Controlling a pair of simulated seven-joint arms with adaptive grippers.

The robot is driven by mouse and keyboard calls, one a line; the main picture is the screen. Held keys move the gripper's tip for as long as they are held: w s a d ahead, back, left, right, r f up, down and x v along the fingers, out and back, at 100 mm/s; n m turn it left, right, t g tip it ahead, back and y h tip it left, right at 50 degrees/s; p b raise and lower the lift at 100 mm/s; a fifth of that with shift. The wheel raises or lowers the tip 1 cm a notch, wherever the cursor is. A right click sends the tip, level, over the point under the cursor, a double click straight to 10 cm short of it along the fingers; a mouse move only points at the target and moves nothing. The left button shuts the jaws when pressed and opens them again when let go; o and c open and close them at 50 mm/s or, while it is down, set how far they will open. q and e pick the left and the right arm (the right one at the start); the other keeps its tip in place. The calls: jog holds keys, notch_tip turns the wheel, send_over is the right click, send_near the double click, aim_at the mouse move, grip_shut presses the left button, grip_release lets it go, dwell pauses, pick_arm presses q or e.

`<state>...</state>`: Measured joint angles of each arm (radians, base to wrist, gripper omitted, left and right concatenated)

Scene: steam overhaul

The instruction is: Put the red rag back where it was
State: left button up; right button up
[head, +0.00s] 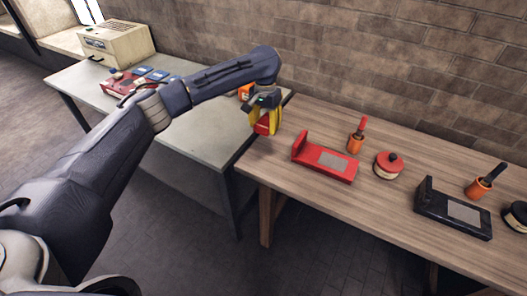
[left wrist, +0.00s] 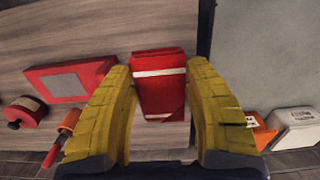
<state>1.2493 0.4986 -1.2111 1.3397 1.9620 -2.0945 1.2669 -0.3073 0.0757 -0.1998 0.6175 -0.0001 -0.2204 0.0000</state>
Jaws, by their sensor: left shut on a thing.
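The red rag (head: 262,127) is a folded red bundle with white stripes. It shows between the fingers in the left wrist view (left wrist: 160,97). My left gripper (head: 264,117), with yellow fingers, is shut on the rag at the left end of the wooden table (head: 330,215), near the grey table (head: 190,150). I cannot tell whether the rag touches the tabletop. The red stand (head: 324,160) with a grey pad is just right of the gripper. My right gripper is in neither view.
Right of the red stand are an orange pot with a brush (head: 355,141), a red tin (head: 388,164), a black stand (head: 452,212) and another orange pot (head: 478,188). A beige box (head: 118,46) and a red tray (head: 124,84) sit on the grey table. A brick wall stands behind.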

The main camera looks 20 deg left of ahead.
aim_at(264, 156)
pick_arm(q)
notch_tip(264, 156, down, 13)
jog(key=shift+f, duration=0.15)
dwell(0.6)
jog(key=shift+f, duration=0.15)
jog(key=o, duration=1.1)
notch_tip(264, 156, up, 12)
jog(key=shift+r, duration=0.15)
